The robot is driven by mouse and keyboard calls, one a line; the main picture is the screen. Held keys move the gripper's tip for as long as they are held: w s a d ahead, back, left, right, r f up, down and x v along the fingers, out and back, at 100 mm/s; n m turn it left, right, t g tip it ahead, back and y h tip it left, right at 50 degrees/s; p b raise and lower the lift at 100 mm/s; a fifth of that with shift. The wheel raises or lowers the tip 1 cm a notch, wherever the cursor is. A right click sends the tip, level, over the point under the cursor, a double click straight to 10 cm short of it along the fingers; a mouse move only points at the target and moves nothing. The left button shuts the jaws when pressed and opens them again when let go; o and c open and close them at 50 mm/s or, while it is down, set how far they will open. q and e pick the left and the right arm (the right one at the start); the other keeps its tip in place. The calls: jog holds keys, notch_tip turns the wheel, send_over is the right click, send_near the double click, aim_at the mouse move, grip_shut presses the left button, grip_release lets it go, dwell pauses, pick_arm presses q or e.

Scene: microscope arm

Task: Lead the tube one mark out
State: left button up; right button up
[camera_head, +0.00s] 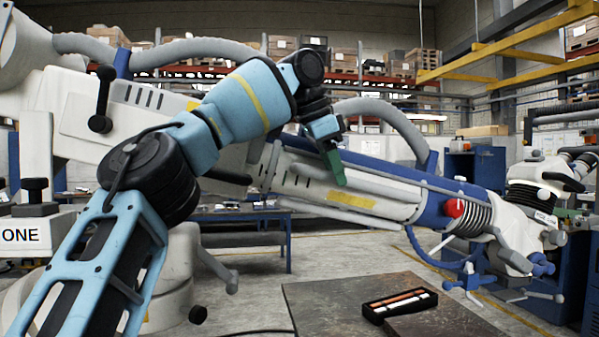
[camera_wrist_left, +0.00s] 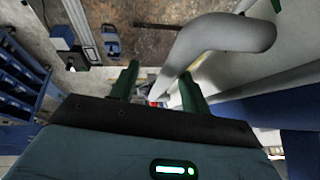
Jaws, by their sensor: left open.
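The tube (camera_head: 398,208), white with a blue upper side, slopes down to the right from the large white housing (camera_head: 90,118). A red knob (camera_head: 454,208) sits near its lower end, beside dark ribbed bellows (camera_head: 472,217) and the white microscope head (camera_head: 515,232). My left gripper (camera_head: 337,168), with green fingers, is in front of or just above the tube's upper part; contact cannot be told. In the left wrist view its fingers (camera_wrist_left: 159,69) are apart, with a pale bar and a small red spot visible beyond the gap. No marks on the tube are readable. My right gripper is out of view.
A thick grey hose (camera_head: 385,118) arches behind my left gripper and shows close to the fingers in the wrist view (camera_wrist_left: 225,36). A black tray (camera_head: 399,304) with several rods lies on a brown table (camera_head: 330,310). A blue bench (camera_head: 262,214) stands behind.

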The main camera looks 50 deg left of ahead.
aim_at(296, 169)
pick_arm(q)
jog(key=o, duration=0.6)
jog(key=s, duration=0.5)
jog(key=s+a+b, duration=0.1)
jog(key=s, duration=0.1)
jog(key=shift+s+f, duration=0.15)
jog(key=shift+s, duration=0.15)
jog(key=shift+o, duration=1.2)
jog(key=shift+s, duration=0.45)
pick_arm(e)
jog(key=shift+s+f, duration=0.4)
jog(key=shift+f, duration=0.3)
pick_arm(q)
jog(key=shift+a, duration=0.1)
jog(key=shift+c, duration=0.4)
